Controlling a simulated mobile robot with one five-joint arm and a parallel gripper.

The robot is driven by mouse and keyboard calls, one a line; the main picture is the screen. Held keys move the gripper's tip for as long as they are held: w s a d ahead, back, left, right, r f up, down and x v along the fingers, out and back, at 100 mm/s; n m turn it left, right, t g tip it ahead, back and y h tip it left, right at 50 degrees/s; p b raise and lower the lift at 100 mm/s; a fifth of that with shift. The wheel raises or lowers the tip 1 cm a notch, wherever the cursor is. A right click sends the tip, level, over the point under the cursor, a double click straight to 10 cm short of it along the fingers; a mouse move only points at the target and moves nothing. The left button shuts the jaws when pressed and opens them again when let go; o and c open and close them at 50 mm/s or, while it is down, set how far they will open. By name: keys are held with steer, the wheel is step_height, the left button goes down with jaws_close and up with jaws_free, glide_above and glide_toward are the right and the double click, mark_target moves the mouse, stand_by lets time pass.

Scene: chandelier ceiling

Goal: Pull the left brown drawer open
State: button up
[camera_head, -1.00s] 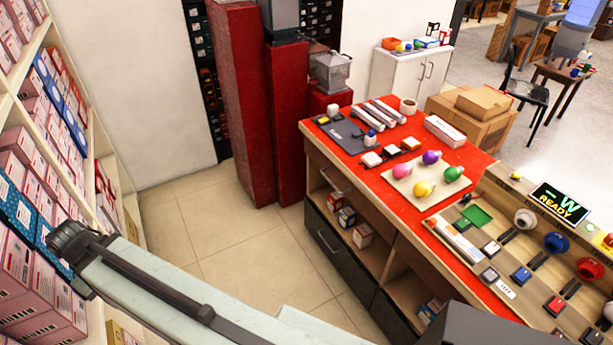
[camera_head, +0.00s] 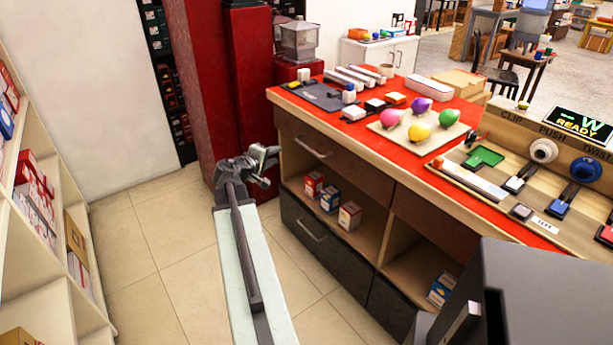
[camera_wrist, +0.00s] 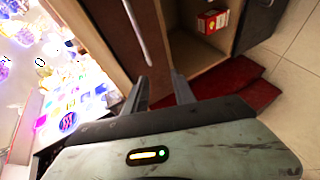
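The left brown drawer (camera_head: 340,168) is the upper left front of the red-topped counter, with a light bar handle (camera_head: 311,148). It looks closed. My gripper (camera_head: 268,164) is just left of the drawer in the head view, apart from the handle. In the wrist view, the two fingers of my gripper (camera_wrist: 158,78) are spread with nothing between them. The handle (camera_wrist: 139,32) shows as a pale bar just beyond the fingertips, in front of the brown drawer face (camera_wrist: 105,35). The exact gap to the handle is hard to tell.
An open shelf with small boxes (camera_head: 330,198) lies below the drawer, with a dark drawer (camera_head: 318,240) under it. Red pillars (camera_head: 255,85) stand behind. A stocked shelf (camera_head: 35,230) is on the left. The tiled floor (camera_head: 150,240) between is clear.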

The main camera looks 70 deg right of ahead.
steer(key=g+h+b, duration=0.1)
steer(key=b, duration=0.1)
glide_toward(307, 147)
steer(key=d+f, duration=0.1)
steer(key=d, duration=0.2)
steer(key=shift+n, duration=0.3)
steer(key=b+x, duration=0.1)
steer(key=x, duration=0.6)
steer(key=shift+s+d, duration=0.2)
steer(key=shift+d, duration=0.1)
steer(key=shift+c, duration=0.3)
jaws_close()
steer(key=shift+a, duration=0.1)
